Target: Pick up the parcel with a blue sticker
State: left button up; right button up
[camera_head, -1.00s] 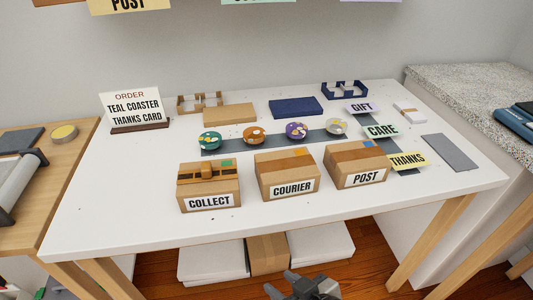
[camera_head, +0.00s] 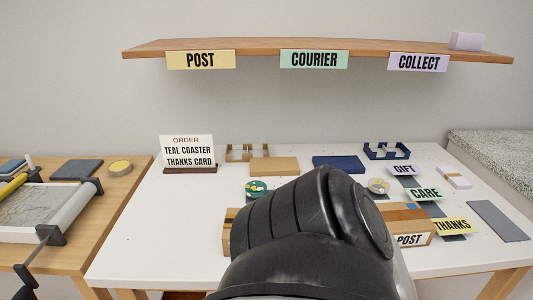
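The parcel with a blue sticker (camera_head: 411,207) is the brown box labelled POST (camera_head: 409,240), on the white table at right of centre. Its left part is hidden behind one of my black arm links, which fills the lower middle of the view. Another brown parcel (camera_head: 228,236) shows only a sliver at the arm's left edge. The COURIER parcel seen earlier is hidden by the arm. I see neither gripper's fingertips, so I cannot tell how far they are from the POST parcel.
An order sign (camera_head: 187,153) stands at the table's back left. A shelf (camera_head: 300,46) with POST, COURIER and COLLECT labels hangs above; a lilac box (camera_head: 467,41) sits at its right end. Cards, including THANKS (camera_head: 454,226), lie right of the POST parcel. A grey mat (camera_head: 498,220) is farther right.

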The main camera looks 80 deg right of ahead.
aim_at(409, 224)
jog(key=k, duration=1.3)
jog(key=z, duration=0.1)
